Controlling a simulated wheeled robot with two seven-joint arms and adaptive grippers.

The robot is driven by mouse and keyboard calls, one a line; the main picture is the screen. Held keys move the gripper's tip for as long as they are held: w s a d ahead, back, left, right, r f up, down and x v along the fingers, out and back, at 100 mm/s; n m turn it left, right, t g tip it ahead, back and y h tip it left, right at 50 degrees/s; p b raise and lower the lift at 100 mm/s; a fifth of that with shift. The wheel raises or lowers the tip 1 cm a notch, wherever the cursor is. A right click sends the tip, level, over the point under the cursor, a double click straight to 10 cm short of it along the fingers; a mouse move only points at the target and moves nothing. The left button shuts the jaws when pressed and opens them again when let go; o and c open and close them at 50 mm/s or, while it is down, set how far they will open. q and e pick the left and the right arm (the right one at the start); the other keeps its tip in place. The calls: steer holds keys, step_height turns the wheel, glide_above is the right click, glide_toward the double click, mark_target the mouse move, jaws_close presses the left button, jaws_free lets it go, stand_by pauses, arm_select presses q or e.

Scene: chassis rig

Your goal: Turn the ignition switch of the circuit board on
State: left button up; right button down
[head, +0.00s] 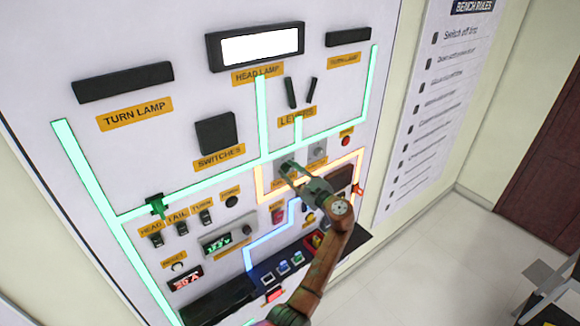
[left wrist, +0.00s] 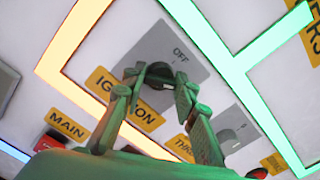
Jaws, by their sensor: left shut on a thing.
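The ignition switch (left wrist: 158,70) is a dark round knob on a grey plate with "OFF" printed beside it, above an orange IGNITION label (left wrist: 124,98). My left gripper (left wrist: 156,80) is shut on the knob, with one finger on each side of it. In the head view, my left gripper (head: 291,173) reaches up from below to the panel and covers most of the switch. The circuit board (head: 185,52) is a white upright panel with glowing lines. The knob's exact angle is partly hidden by the fingers. My right gripper does not show.
A second grey knob (left wrist: 230,135) sits close beside the left gripper's right finger. A red button (left wrist: 50,142) is near the MAIN label. Small toggle switches (head: 181,228) and a display (head: 228,240) are to the left. A rules poster (head: 440,110) hangs at right.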

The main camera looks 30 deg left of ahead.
arm_select(q)
steer(key=shift+f, duration=0.2)
stand_by(0.3)
steer(key=o, duration=0.9)
steer(key=shift+c, duration=0.2)
steer(key=shift+o, duration=1.2)
steer(key=shift+r, duration=0.1)
steer(key=v, duration=1.2)
